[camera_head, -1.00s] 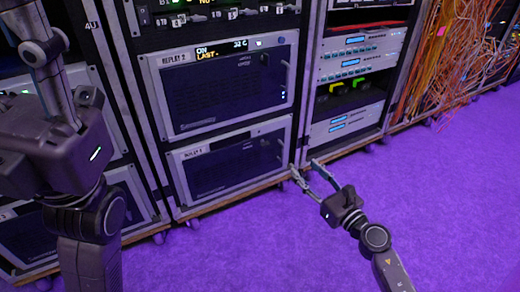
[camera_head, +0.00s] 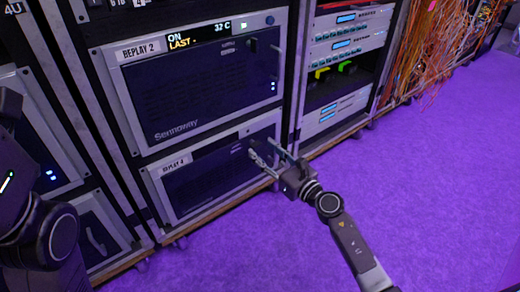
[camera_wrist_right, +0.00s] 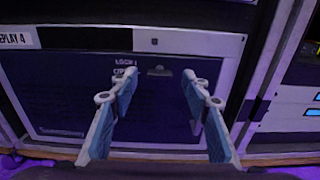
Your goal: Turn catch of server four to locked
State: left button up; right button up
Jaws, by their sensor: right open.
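Server four is the lower unit labelled REPLAY 4 (camera_head: 205,183), with a dark front panel in a grey frame. It also fills the wrist view (camera_wrist_right: 85,118). Its catch (camera_wrist_right: 159,71) is a small dark piece at the upper part of the panel, beside small lettering that is hard to read. In the head view the catch is hard to make out near my fingers. My right gripper (camera_head: 263,149) is open and empty at the panel's upper right. In the wrist view its fingertips (camera_wrist_right: 159,76) appear on either side of the catch; contact cannot be told.
The REPLAY 2 server (camera_head: 190,85) sits directly above, with its own dark catch and a handle at right. Another rack (camera_head: 340,75) stands to the right, with loose orange cables (camera_head: 425,50) beyond. The purple floor (camera_head: 430,180) is clear at right.

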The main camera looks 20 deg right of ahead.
aim_at(250, 144)
jog(key=shift+x, duration=1.05)
jog(key=c, duration=1.1)
